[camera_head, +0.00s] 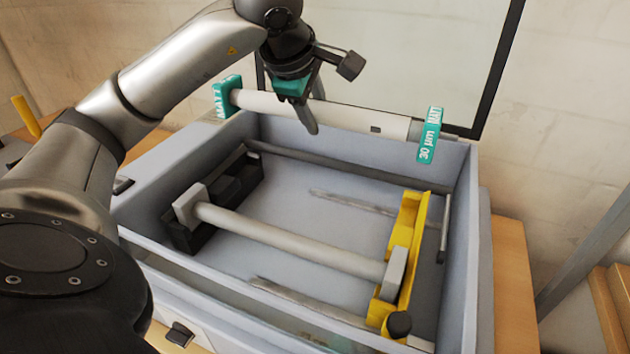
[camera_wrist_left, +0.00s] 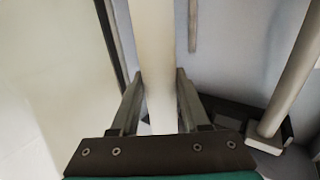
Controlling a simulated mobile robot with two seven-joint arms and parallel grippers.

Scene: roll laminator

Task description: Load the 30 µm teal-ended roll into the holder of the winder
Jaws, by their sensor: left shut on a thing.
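The 30 µm teal-ended roll (camera_head: 345,117) is a long white roll with square teal end pieces marked MATT, held above the back wall of the machine. My left gripper (camera_head: 308,112) is shut on it, left of its middle. In the left wrist view the roll (camera_wrist_left: 156,60) passes between the two fingers (camera_wrist_left: 160,105). The winder is a grey open-topped box (camera_head: 475,220). Inside it are a black bracket (camera_head: 185,238) at left and a yellow bracket (camera_head: 408,225) at right. A grey-ended bar (camera_head: 290,243) spans between them. My right gripper is out of view.
A thin dark bar (camera_head: 340,172) runs along the back inside of the box. A black knob (camera_head: 398,324) sits at the yellow bracket's front end. A dark-framed clear panel (camera_head: 420,50) stands behind the box. Wooden table surface (camera_head: 512,280) shows at right.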

